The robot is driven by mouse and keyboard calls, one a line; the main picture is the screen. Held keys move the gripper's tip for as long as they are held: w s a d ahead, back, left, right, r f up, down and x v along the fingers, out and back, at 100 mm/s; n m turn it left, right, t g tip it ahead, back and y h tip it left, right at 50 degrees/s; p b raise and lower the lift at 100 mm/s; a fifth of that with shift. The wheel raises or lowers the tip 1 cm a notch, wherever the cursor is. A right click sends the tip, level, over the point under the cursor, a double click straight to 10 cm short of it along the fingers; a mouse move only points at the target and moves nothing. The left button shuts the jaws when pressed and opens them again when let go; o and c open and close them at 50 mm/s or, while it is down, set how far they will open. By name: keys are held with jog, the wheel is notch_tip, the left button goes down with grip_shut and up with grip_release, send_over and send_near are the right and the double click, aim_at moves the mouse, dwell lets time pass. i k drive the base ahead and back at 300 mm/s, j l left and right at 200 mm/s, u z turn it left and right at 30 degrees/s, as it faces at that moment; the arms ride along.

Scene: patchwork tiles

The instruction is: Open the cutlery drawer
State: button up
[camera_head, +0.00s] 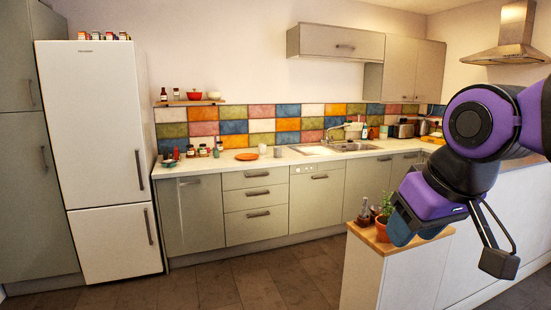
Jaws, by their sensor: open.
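A stack of three grey-green drawers with metal bar handles stands in the base cabinets across the room. The top drawer (238,181), middle drawer (236,202) and bottom drawer (240,230) all look shut. No label shows which one holds cutlery, and their contents are hidden. My gripper (452,248) hangs at the right on my purple and black arm, much nearer to me than the drawers. Its fingers are spread wide with nothing visible between them. It is well to the right of the drawers and apart from them.
A white half-wall with a wooden top (374,240) stands at the lower right, bearing a potted plant (384,224) close to my gripper. A white fridge (100,140) stands left. The tiled floor (240,280) before the drawers is clear.

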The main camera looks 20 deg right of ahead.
aim_at(236, 180)
jog(key=i, duration=4.15)
jog(key=j+u, duration=0.05)
